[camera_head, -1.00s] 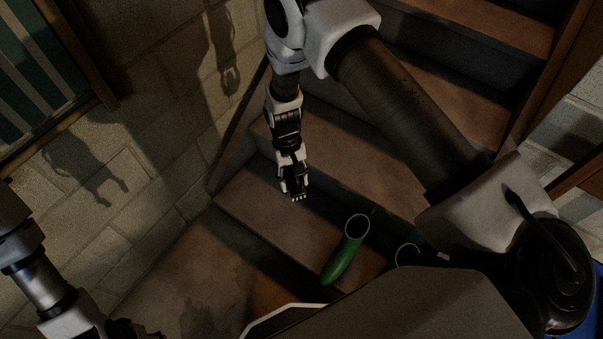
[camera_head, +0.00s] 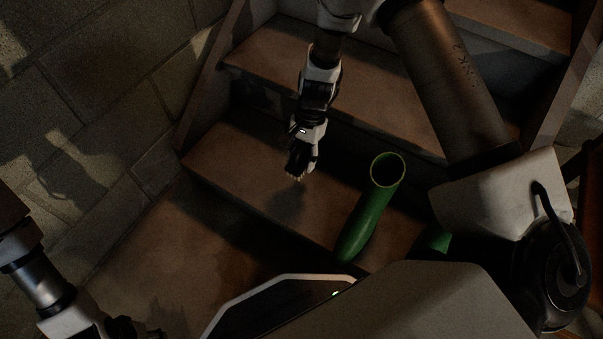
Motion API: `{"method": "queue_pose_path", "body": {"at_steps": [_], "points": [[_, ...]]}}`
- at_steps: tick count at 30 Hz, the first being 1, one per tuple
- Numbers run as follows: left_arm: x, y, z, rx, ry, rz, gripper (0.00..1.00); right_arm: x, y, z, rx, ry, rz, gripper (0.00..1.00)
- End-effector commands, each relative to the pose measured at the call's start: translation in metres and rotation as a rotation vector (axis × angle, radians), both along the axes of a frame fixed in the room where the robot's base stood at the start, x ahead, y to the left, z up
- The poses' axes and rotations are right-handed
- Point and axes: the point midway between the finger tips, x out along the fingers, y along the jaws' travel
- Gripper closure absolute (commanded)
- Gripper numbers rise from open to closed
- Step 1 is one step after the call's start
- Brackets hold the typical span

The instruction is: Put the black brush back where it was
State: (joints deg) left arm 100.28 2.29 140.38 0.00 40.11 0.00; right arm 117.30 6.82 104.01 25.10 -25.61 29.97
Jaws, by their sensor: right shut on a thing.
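My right gripper (camera_head: 300,172) hangs down over a wooden step, in the upper middle of the head view. It is shut on the black brush (camera_head: 298,158), a dark piece with pale bristle tips pointing down. The brush is small and dark, so its outline against the fingers is hard to make out. It appears to be above the step, with a shadow below it. My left gripper (camera_head: 138,329) is at the bottom left edge, dark and partly cut off; its fingers cannot be made out.
Part of a second green thing (camera_head: 438,239) shows behind my arm. More stairs (camera_head: 300,70) rise behind. A block wall (camera_head: 90,110) closes the left side.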

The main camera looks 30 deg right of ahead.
Motion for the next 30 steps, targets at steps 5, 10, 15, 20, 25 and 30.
{"method": "queue_pose_path", "body": {"at_steps": [5,10,15,20,25,30], "points": [[0.0,0.0,-0.029,0.0,0.0,0.0,0.54,0.0,0.0,-0.045,-0.001,0.001,-0.001,0.99],[0.001,0.0,-0.043,0.0,-0.002,0.003,0.54,0.0,0.0,-0.071,-0.001,0.001,-0.001,0.99],[0.002,0.001,-0.058,0.001,-0.004,0.007,0.54,0.0,0.0,-0.096,0.0,0.0,0.002,0.99],[0.002,0.001,-0.055,0.001,-0.005,0.007,0.54,0.0,0.0,-0.093,0.0,0.0,0.002,0.99],[0.002,0.001,-0.056,0.001,-0.005,0.007,0.54,0.0,0.0,-0.097,0.0,0.001,0.001,0.99],[0.002,0.001,-0.056,0.001,-0.005,0.007,0.54,0.0,0.0,-0.096,0.0,0.001,0.001,0.29]]}}
